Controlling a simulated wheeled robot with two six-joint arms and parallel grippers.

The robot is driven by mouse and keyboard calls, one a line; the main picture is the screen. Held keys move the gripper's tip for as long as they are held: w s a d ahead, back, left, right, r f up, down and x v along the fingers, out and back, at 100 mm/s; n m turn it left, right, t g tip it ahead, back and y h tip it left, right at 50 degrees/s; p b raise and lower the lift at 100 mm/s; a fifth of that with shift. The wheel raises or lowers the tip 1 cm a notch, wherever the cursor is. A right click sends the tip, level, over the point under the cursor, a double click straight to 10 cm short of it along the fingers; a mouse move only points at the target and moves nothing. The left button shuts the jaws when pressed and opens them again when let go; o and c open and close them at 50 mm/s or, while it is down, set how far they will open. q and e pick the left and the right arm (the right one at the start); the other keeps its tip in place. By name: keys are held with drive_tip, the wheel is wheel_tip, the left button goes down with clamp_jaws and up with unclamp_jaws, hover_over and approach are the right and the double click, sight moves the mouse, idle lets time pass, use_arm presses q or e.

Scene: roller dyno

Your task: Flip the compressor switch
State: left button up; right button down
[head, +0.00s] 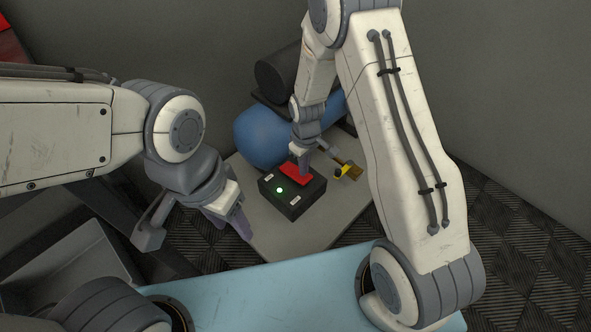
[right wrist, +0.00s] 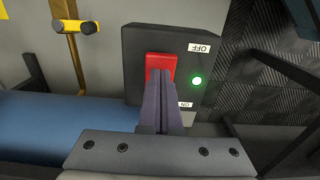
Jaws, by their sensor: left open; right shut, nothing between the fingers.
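The compressor switch is a black box (head: 291,205) with a red rocker (head: 296,173) and a lit green light (head: 279,190), on a grey platform. In the right wrist view the box (right wrist: 200,115) has an OFF label (right wrist: 199,48) at one end and an ON label (right wrist: 186,105) at the other. My right gripper (head: 304,172) is shut and empty, its fingertips at the red rocker (right wrist: 161,62). They overlap part of the rocker; contact is hard to tell. My left gripper (head: 243,228) is open and empty, left of the box and apart from it.
A blue tank (head: 262,138) and a dark cylinder (head: 280,75) lie behind the box. A yellow-handled valve (head: 342,172) on a brass pipe is to its right. A light blue surface (head: 270,290) is in front. Bare platform (head: 262,232) shows around the box.

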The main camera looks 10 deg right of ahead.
drive_tip(key=shift+f+b, duration=0.65)
drive_tip(key=shift+f, duration=0.65)
idle(0.4)
wheel_tip(320, 180, up, 7)
drive_tip(key=p, duration=0.7)
drive_tip(key=shift+r, duration=0.1)
idle(0.5)
